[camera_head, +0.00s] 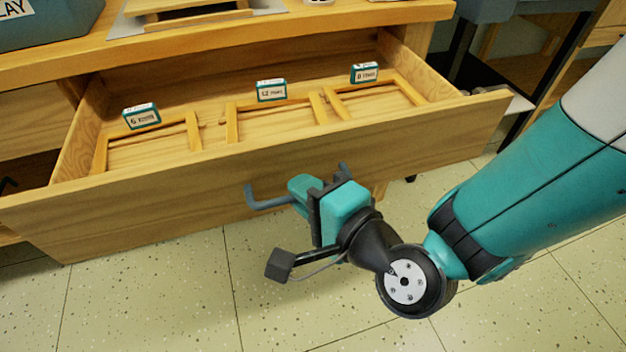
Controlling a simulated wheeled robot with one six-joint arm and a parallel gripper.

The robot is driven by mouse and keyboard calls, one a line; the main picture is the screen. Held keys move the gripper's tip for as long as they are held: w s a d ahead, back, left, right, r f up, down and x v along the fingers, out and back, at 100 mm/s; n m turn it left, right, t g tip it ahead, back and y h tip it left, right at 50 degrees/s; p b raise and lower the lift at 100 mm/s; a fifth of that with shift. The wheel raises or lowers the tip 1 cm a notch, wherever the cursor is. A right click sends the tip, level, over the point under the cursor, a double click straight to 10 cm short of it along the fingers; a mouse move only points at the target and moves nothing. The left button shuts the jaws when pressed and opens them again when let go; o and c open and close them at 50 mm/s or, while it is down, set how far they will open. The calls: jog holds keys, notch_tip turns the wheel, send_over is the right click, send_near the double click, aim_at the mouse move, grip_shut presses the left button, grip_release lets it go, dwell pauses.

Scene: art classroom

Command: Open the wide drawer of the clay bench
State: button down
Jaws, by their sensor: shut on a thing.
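The wide drawer (215,221) of the clay bench (230,42) is pulled well out, and its inside shows. Its grey bar handle (262,201) is on the middle of the drawer front. My gripper (307,190) is at the right part of the handle and shut on it. Inside the drawer lie several wooden frames and three small labelled boxes: a left one (142,116), a middle one (271,90) and a right one (364,72).
A blue-grey bin labelled "CLAY" (60,22) stands on the bench top at the left. A dark-legged table (520,20) stands at the back right. The speckled tile floor (150,300) in front is clear.

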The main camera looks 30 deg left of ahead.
jog(key=c, duration=1.2)
grip_release()
